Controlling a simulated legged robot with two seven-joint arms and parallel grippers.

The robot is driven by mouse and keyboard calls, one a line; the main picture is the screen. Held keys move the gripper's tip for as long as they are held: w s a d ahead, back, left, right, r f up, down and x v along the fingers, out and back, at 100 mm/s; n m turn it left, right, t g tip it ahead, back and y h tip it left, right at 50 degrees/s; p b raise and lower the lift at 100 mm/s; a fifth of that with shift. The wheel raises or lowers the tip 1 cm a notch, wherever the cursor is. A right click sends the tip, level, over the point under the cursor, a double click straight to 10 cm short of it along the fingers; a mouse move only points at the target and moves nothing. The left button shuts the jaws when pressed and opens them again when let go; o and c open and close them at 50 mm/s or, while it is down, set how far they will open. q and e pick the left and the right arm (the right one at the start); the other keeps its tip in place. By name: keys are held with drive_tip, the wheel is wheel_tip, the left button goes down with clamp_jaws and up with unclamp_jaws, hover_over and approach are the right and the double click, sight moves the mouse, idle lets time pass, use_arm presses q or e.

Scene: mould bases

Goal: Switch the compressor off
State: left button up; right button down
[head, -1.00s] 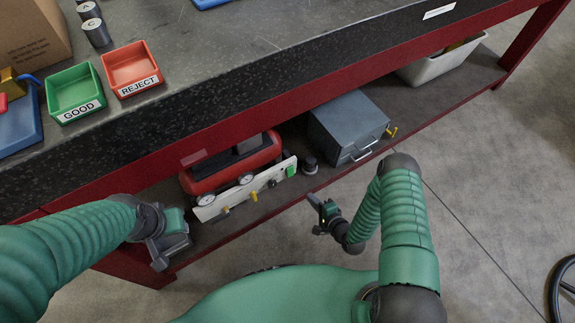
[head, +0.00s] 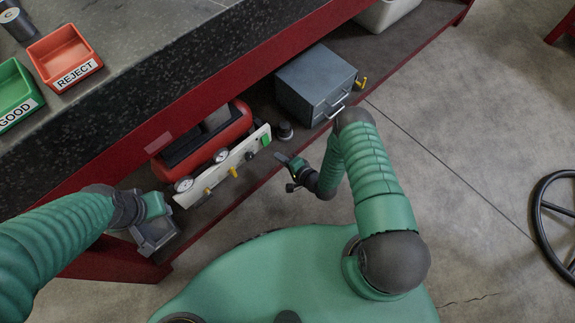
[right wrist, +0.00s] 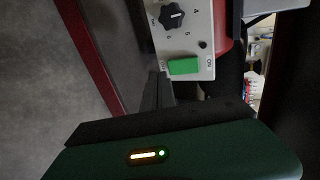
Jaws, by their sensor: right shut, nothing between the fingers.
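The red compressor (head: 238,125) sits on the lower shelf under the bench. Its pale front panel (head: 229,170) carries two gauges, yellow valves, a dark knob and a green switch (head: 265,140) at the right end. The right wrist view shows the green switch (right wrist: 185,66) up close, beside the black knob (right wrist: 171,16). My right gripper (head: 281,159) is shut and empty, just in front of the panel's right end. Its fingertips (right wrist: 160,78) are near the switch and look apart from it. My left gripper (head: 156,236) is by the shelf's left end; its jaws are unclear.
A grey metal box (head: 315,83) and a small dark round object (head: 285,131) stand right of the compressor on the shelf (head: 262,100). The red shelf edge (head: 222,208) runs in front. Green (head: 14,95) and orange (head: 64,58) trays are on the bench. Floor at right is mostly clear.

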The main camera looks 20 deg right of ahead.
sight(265, 140)
drive_tip(key=w, duration=0.1)
drive_tip(key=w+a+b, duration=0.1)
drive_tip(key=w, duration=0.1)
drive_tip(key=w+a+f, duration=0.1)
drive_tip(key=w, duration=0.1)
drive_tip(key=shift+b, duration=0.4)
